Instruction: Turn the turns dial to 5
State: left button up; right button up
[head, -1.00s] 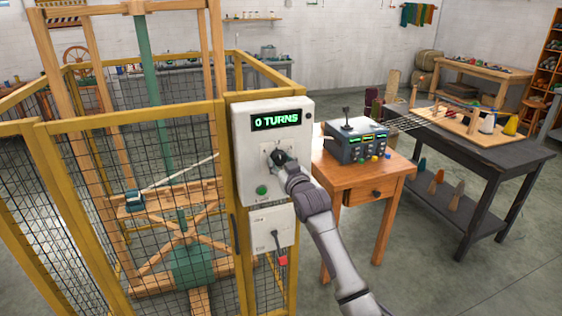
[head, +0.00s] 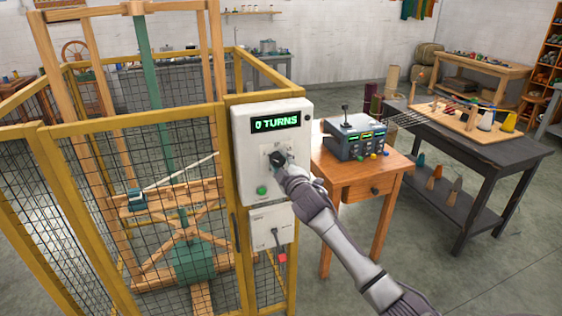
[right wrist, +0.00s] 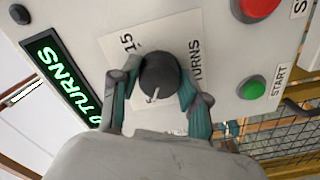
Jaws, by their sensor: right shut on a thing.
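The turns dial is a black round knob (right wrist: 158,76) on a pale label plate in the right wrist view. A "15" mark shows beside it and a white pointer shows on its face. In the head view the dial (head: 277,157) sits on the white control box (head: 242,145), below a display (head: 276,122) that reads "0 TURNS". My right gripper (right wrist: 160,84) is shut on the dial, one finger on each side of it. It also shows at the dial in the head view (head: 281,167). Other marks on the plate are hidden or too small to read. My left gripper is not in view.
A green START button (right wrist: 251,87) and a red button (right wrist: 256,8) are near the dial. A yellow mesh cage (head: 133,118) stands left of the box. A wooden table (head: 360,173) with a grey console (head: 355,138) stands close on the right.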

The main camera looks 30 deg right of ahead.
jog(key=shift+r+n, duration=0.1)
jog(key=shift+n, duration=1)
jog(key=o, duration=1.1)
jog(key=v, duration=1.2)
